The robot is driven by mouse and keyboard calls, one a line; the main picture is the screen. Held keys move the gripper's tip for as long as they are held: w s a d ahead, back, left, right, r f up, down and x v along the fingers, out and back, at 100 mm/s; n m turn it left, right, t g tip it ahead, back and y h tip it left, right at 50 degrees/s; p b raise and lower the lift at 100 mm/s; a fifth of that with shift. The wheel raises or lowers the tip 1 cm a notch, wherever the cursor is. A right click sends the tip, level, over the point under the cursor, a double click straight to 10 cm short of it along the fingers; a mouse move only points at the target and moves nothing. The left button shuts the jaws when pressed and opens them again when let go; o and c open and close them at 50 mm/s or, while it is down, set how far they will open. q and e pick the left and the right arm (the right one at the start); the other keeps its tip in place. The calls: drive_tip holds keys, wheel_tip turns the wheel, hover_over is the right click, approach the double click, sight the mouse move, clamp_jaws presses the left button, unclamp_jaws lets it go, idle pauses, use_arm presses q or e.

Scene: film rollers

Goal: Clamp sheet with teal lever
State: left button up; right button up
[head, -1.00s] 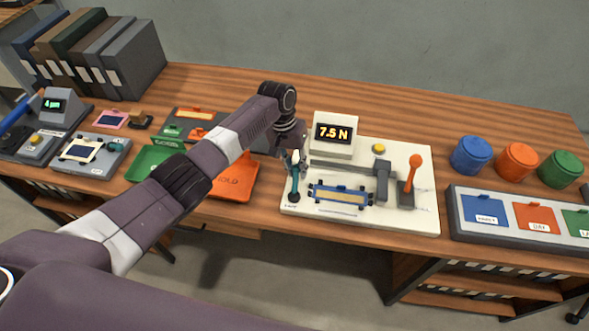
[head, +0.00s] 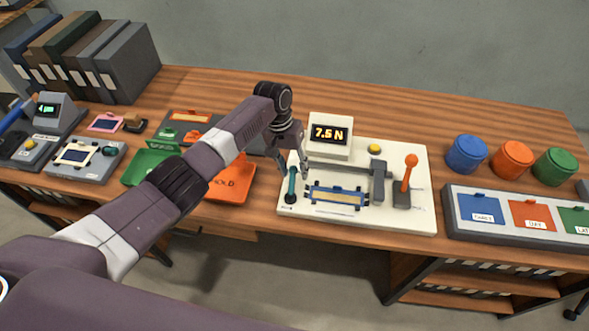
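The teal lever (head: 291,184) stands roughly upright at the left edge of the white tester board (head: 410,220) in the head view. The sheet (head: 336,196) lies flat in a blue frame with dark clips, just right of the lever. My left gripper (head: 292,172) is at the top of the lever, its fingers apart on either side of it. I cannot tell whether either finger touches the lever. My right gripper is out of view.
On the board are a display reading 7.5 N (head: 330,133), a yellow button (head: 374,149), a grey post and an orange lever (head: 409,172). An orange tray (head: 236,187) lies left of the board. Coloured jars (head: 511,158) stand to the right.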

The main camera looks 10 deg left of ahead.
use_arm(q)
wheel_tip(320, 180, up, 12)
drive_tip(key=a, duration=0.2)
drive_tip(key=shift+w+f, duration=0.15)
drive_tip(key=shift+f, duration=0.1)
idle(0.4)
